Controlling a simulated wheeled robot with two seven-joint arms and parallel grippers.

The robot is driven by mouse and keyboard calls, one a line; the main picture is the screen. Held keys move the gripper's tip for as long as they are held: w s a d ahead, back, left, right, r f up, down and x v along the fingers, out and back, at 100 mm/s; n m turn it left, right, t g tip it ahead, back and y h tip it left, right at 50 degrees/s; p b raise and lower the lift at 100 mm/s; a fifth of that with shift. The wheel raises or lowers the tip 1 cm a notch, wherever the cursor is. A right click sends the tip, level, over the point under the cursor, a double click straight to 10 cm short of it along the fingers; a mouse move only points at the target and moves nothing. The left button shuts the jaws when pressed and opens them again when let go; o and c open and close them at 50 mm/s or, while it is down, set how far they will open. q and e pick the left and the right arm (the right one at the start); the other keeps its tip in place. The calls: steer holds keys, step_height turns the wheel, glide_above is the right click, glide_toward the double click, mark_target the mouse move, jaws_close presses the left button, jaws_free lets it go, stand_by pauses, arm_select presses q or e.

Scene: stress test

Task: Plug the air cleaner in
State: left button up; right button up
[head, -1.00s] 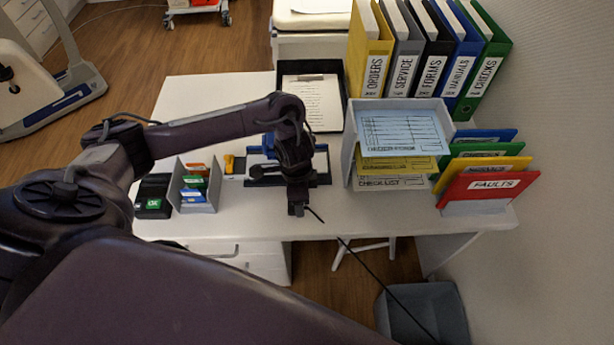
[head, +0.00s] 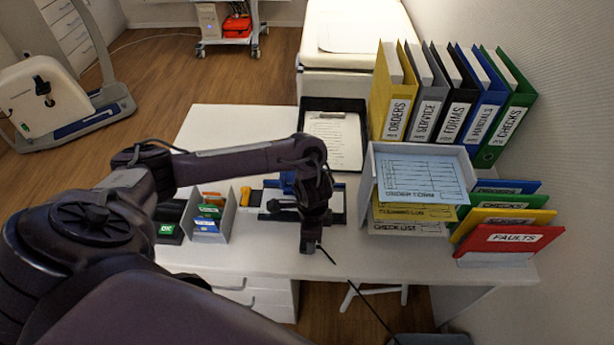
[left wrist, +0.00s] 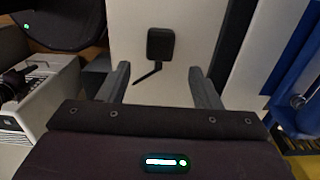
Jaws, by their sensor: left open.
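My left gripper (head: 310,248) points down over the front part of the white desk. In the left wrist view its fingers (left wrist: 159,69) are apart with nothing gripped between them. A small dark square block (left wrist: 160,43), perhaps the plug, shows against a white surface just beyond and between the fingertips, with a thin dark stem slanting down-left. A black cord (head: 360,297) runs from beside the gripper down past the desk's front edge. The cord's ends are hard to make out. I cannot identify the air cleaner or a socket. My right gripper is not in view.
The white desk (head: 240,124) holds upright binders (head: 452,100), a paper tray (head: 372,190), coloured folders (head: 511,238), a clipboard (head: 333,135) and a card holder (head: 227,222). A wall closes the right side. Wooden floor is open at the back left.

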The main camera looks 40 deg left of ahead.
arm_select(q)
steer(key=shift+s+a+f+p, duration=0.1)
steer(key=shift+a+f+p, duration=0.1)
steer(key=shift+f, duration=1.1)
steer(key=shift+s+a+f+p, duration=0.1)
steer(key=shift+f+p, duration=0.05)
steer(key=shift+f, duration=1.15)
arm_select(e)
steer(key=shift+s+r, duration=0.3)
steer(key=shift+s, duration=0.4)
arm_select(q)
steer(key=c, duration=1)
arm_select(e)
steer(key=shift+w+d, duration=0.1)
arm_select(q)
steer(key=shift+r, duration=0.15)
step_height(320, 180, up, 9)
steer(key=shift+w+f, duration=0.1)
step_height(320, 180, up, 11)
steer(key=p, duration=0.5)
steer(key=shift+p, duration=0.3)
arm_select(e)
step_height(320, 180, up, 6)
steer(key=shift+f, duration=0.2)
